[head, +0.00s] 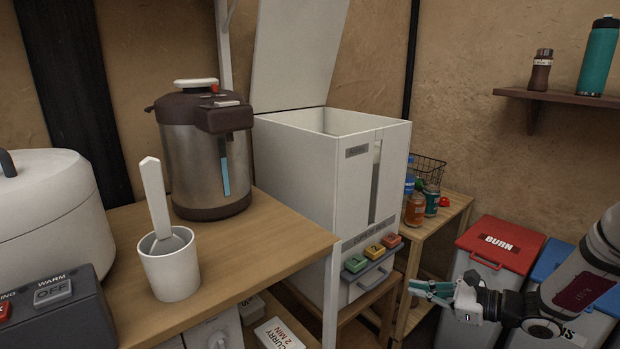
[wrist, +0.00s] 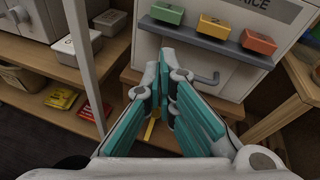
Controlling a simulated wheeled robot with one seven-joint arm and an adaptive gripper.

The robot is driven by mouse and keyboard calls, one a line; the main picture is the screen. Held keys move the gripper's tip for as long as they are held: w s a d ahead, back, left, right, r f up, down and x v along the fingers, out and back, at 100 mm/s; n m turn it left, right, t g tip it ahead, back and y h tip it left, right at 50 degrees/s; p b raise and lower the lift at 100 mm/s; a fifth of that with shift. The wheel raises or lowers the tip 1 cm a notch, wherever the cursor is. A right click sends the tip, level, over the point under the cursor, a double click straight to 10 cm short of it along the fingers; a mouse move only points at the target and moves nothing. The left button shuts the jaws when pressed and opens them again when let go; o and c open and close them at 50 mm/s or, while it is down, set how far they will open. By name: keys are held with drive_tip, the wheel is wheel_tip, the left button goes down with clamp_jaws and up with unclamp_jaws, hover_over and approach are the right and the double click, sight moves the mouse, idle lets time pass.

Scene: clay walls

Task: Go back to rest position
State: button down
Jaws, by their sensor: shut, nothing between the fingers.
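My gripper (head: 431,291) is at the lower right in the head view, in front of the red bin and to the right of the white rice dispenser. In the wrist view my gripper (wrist: 166,88) has its teal fingers together at the tips, shut and empty. It is in front of the rice dispenser (head: 300,186), below its green, orange and red buttons. The dispenser also shows in the wrist view (wrist: 232,72), with a grey handle (wrist: 207,78). The dispenser's lid (head: 298,50) stands open.
A wooden table (head: 258,235) carries a steel hot-water pot (head: 203,155), a white cup (head: 171,272) holding a white paddle, and a rice cooker (head: 45,215). Bottles and a wire basket (head: 430,170) stand on a side shelf. A red bin (head: 497,262) and a blue bin (head: 560,262) are at the right.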

drive_tip(key=s+a+r+n+g+h, duration=0.1)
drive_tip(key=s+a+r+n+g, duration=0.4)
drive_tip(key=s+a+r+n, duration=0.4)
drive_tip(key=s+a+r+n+g+h, duration=0.2)
drive_tip(key=s+a+r+n+g, duration=0.4)
drive_tip(key=s, duration=0.4)
drive_tip(key=s+d+r+n+t+h, duration=0.1)
drive_tip(key=s+d+n+h, duration=0.15)
drive_tip(key=s, duration=0.45)
drive_tip(key=s+d+r+n+h, duration=0.2)
drive_tip(key=s+n+h, duration=0.1)
drive_tip(key=s, duration=0.4)
drive_tip(key=s+d+r+n+t+h, duration=0.1)
drive_tip(key=s+d+n+h, duration=0.15)
drive_tip(key=s, duration=0.45)
wheel_tip(320, 180, up, 27)
drive_tip(key=t+p, duration=0.3)
drive_tip(key=p, duration=2.1)
drive_tip(key=shift+s+a+n+t+h+p, duration=0.2)
drive_tip(key=shift+n+t+h+p, duration=0.1)
drive_tip(key=shift+h+p, duration=0.1)
